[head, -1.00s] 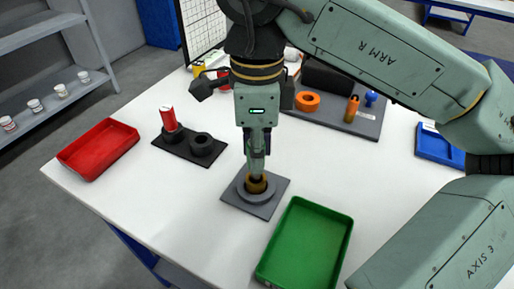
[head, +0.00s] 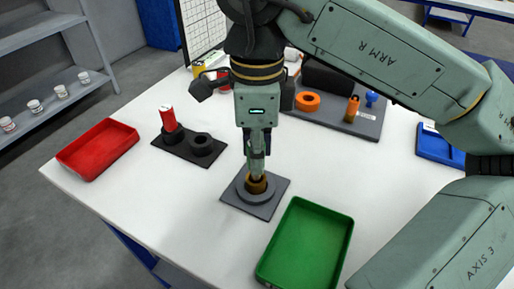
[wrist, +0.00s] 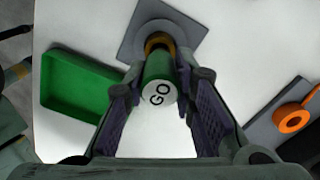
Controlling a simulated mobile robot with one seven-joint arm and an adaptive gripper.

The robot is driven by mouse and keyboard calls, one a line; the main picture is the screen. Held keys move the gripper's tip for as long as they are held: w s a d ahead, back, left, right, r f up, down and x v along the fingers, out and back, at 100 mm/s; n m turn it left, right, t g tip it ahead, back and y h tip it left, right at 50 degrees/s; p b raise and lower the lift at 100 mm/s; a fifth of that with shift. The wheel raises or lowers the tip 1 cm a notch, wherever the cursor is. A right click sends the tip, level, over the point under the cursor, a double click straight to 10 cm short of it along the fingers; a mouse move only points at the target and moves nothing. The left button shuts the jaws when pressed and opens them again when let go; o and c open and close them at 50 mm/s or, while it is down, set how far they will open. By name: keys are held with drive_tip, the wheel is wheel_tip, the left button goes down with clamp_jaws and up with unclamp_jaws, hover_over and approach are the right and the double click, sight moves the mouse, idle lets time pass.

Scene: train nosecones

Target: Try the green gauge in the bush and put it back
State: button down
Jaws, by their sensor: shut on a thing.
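The green gauge (wrist: 159,72), with GO on its white end face, is between my gripper's fingers in the wrist view. My gripper (head: 257,158) is shut on it and points down over the bush. The brass bush (head: 257,184) sits in a round grey collar on a square grey plate (head: 270,209). In the wrist view the gauge's far end meets the brass bush (wrist: 158,41), lined up with it. How deep it sits is hidden. A black stand (head: 181,154) to the left holds a red gauge (head: 168,119) and has an empty black ring (head: 201,143).
A green tray (head: 335,262) lies close to the right of the bush plate, and a red tray (head: 128,127) is at the left. A grey board (head: 336,117) behind holds an orange ring (head: 307,101). A blue tray (head: 432,151) is far right. White table lies between.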

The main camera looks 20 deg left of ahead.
drive_tip(key=shift+f+b, duration=1.55)
drive_tip(key=shift+b, duration=0.15)
idle(3.7)
drive_tip(key=shift+r, duration=0.15)
idle(0.9)
drive_tip(key=shift+r+p, duration=2.8)
drive_tip(key=shift+r, duration=0.85)
